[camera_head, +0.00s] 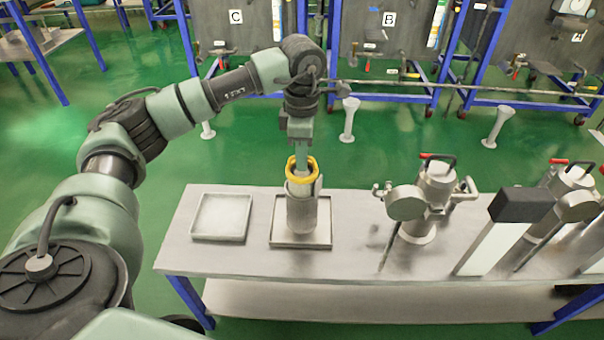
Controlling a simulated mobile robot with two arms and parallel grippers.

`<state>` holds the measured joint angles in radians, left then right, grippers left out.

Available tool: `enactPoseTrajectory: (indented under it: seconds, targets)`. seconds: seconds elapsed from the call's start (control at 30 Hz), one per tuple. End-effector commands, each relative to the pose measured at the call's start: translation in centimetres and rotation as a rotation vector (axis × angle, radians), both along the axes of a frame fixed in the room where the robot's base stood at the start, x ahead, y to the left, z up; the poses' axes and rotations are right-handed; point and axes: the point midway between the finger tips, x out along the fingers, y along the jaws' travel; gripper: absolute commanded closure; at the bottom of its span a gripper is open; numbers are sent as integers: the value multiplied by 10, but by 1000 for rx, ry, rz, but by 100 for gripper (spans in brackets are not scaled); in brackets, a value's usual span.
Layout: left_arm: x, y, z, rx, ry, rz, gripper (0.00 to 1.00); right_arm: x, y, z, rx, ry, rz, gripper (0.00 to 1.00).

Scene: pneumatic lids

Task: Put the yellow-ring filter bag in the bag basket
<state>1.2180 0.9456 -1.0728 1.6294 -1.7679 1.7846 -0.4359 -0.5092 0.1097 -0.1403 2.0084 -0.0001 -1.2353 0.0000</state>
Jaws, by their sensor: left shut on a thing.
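The filter bag with the yellow ring (302,171) is at my left gripper (303,162), which points down and is shut on it. Directly below the ring is a grey cylinder that looks like the bag basket (302,213), standing upright on a square metal tray (287,240). Most of the bag below the ring is hidden or blends with the cylinder, so I cannot tell how deep it sits. The ring shows a little above the cylinder's rim. My right gripper is not in view.
An empty shallow tray (221,217) lies left on the steel table (350,262). A metal filter housing (432,200) stands to the right, with a pale black-topped upright (505,230) and another housing (569,185) beyond it. Blue-framed racks stand behind, across green floor.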

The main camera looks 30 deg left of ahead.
Motion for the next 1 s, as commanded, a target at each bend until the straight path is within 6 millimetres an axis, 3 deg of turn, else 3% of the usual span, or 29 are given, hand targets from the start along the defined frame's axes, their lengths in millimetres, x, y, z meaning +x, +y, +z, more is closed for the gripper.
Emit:
enactPoseTrajectory:
  seconds: [0.4, 0.73, 0.8, 0.83, 1.0]
  targets:
    - [0, 0, -46, 0, 1, 0, 100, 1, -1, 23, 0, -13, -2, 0]
    - [0, 0, -47, 1, -1, 0, 100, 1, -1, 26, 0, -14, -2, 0]
    - [0, 0, -47, 0, 0, 0, 77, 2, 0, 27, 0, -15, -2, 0]
    - [0, 0, -47, 0, 0, 0, 72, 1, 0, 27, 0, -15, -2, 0]
    - [0, 0, -47, 1, 1, 0, 72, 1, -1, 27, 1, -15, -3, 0]
